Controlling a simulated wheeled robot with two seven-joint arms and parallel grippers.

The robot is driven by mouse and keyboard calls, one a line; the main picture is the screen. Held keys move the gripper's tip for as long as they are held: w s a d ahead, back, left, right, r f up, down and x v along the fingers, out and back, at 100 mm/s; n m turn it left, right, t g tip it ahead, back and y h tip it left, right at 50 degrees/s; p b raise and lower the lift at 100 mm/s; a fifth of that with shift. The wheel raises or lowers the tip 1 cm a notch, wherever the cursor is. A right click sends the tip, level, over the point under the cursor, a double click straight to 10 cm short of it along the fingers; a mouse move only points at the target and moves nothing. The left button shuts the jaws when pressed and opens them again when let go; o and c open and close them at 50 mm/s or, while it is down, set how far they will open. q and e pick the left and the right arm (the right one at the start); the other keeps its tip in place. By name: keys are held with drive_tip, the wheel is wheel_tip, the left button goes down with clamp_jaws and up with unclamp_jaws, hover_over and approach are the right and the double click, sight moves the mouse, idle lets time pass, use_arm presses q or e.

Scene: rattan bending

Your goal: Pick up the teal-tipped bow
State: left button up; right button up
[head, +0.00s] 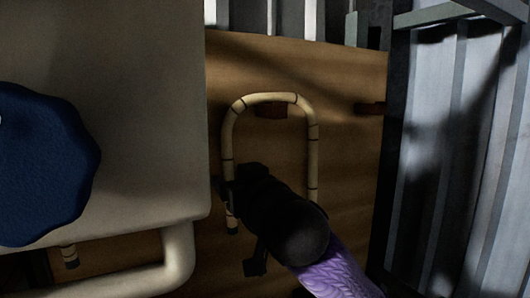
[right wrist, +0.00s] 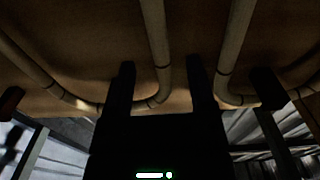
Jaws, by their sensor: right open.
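A pale cane bow (head: 272,97), an upside-down U with dark bands, lies on the brown wooden surface in the head view. A second curved cane (right wrist: 235,45) shows to the right there. My left gripper is not in view.
A large beige panel (head: 150,120) with a blue scalloped piece (head: 45,165) covers the left side. Another cane end (head: 70,257) shows below it. A grey slatted metal structure (head: 455,150) stands right.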

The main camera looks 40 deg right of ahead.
sight(231, 173)
drive_tip(key=shift+w+d+r+p, duration=0.2)
drive_tip(key=shift+w+p, duration=0.1)
drive_tip(key=shift+w, duration=0.35)
drive_tip(key=shift+w+d, duration=0.1)
drive_tip(key=shift+w, duration=0.1)
drive_tip(key=p+x, duration=0.3)
drive_tip(key=x, duration=0.2)
drive_tip(key=shift+d, duration=0.1)
drive_tip(key=shift+w+f, duration=0.15)
drive_tip(key=shift+w, duration=0.15)
drive_tip(key=shift+s, duration=0.2)
drive_tip(key=shift+w+f, duration=0.1)
drive_tip(key=shift+w, duration=0.05)
drive_tip(key=c, duration=0.5)
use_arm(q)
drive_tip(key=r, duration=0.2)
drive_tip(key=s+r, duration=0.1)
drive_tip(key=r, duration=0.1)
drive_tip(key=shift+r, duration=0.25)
use_arm(e)
clamp_jaws()
